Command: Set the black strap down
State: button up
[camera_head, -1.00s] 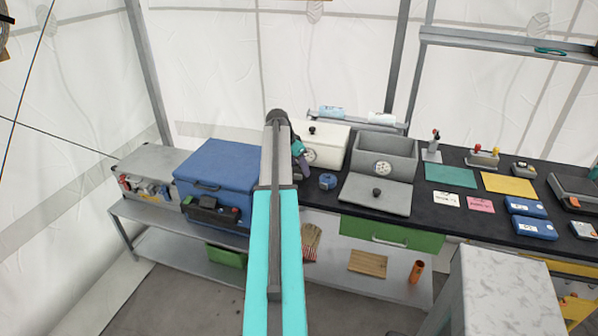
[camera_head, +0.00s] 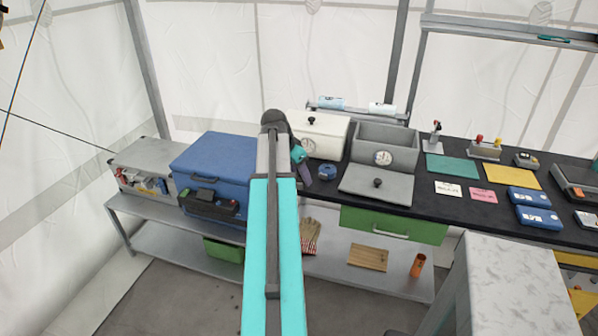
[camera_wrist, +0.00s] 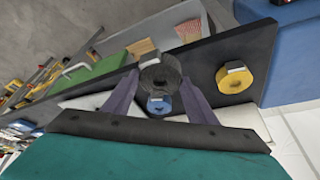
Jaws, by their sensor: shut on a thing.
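The black strap (camera_wrist: 160,76) is a dark roll with a pale label at its top in the wrist view. My gripper (camera_wrist: 158,84) is shut on it, one purple-grey finger on either side. The strap appears to be held above the black bench top (camera_wrist: 205,62); the exact gap cannot be told. In the head view my gripper (camera_head: 303,165) hangs over the bench between the blue case and the grey bins, and my arm hides the strap.
A blue roll (camera_wrist: 158,104) is partly behind the strap; it also shows in the head view (camera_head: 327,172). A yellow roll (camera_wrist: 235,78) lies to the right in the wrist view. A blue case (camera_head: 222,160), white box (camera_head: 325,135) and grey bin lid (camera_head: 376,187) stand near.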

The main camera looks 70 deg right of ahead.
jog(key=shift+s+a+r, duration=0.1)
jog(key=shift+s+a, duration=0.15)
jog(key=shift+a, duration=0.35)
jog(key=shift+s+a+r, duration=0.1)
jog(key=shift+s+a, duration=0.1)
jog(key=shift+a, duration=0.4)
jog(key=w+a+r+n+t, duration=0.2)
jog(key=w+a+n, duration=0.4)
jog(key=w+a, duration=0.9)
jog(key=w+a+r+n+t, duration=0.2)
jog(key=w+a+n, duration=0.4)
jog(key=w+a, duration=0.95)
jog(key=w+a+r+n+t+y, duration=0.1)
jog(key=w+a+n, duration=0.3)
jog(key=a, duration=0.7)
jog(key=w+a+r+n+t+y, duration=0.1)
jog(key=w+a+n, duration=0.3)
jog(key=a, duration=0.7)
jog(key=w+a+r+n+y, duration=0.1)
jog(key=w+a, duration=0.5)
jog(key=a, duration=0.6)
jog(key=r+n, duration=0.1)
jog(key=n, duration=0.1)
jog(key=shift+w+r+n+t+y, duration=0.2)
jog(key=shift+r+n+t+y, duration=0.15)
jog(key=shift+n+t+y, duration=0.05)
